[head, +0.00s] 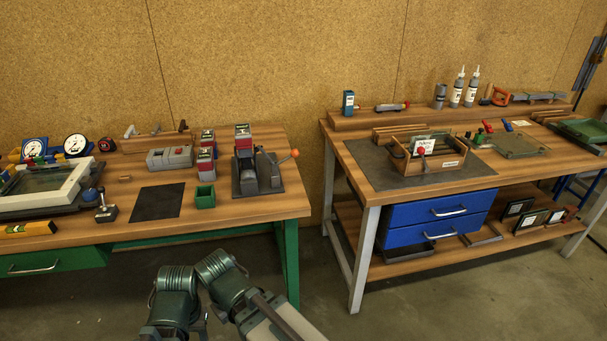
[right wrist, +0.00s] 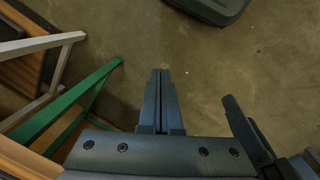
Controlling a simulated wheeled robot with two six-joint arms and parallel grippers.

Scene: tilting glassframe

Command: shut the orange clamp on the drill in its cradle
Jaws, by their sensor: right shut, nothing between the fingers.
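The drill (head: 243,139), with a red and green top, stands upright in a dark grey cradle (head: 259,184) at the right end of the left bench. The clamp's lever with its orange knob (head: 294,154) sticks out to the right of the drill, tilted up. The knob is apart from the drill. My right gripper (right wrist: 160,72) is shut and empty above bare floor in the right wrist view, away from the cradle. In the head view my grippers do not show clearly. A dark finger-like part (right wrist: 241,122) at the right of the wrist view may be my left gripper; its opening cannot be told.
A green bin (head: 205,197), a black mat (head: 157,202) and red-and-grey battery-like blocks (head: 205,161) lie left of the cradle. A floor gap separates the left bench from the right bench (head: 365,187). Bench legs, one green (right wrist: 90,90), show in the wrist view.

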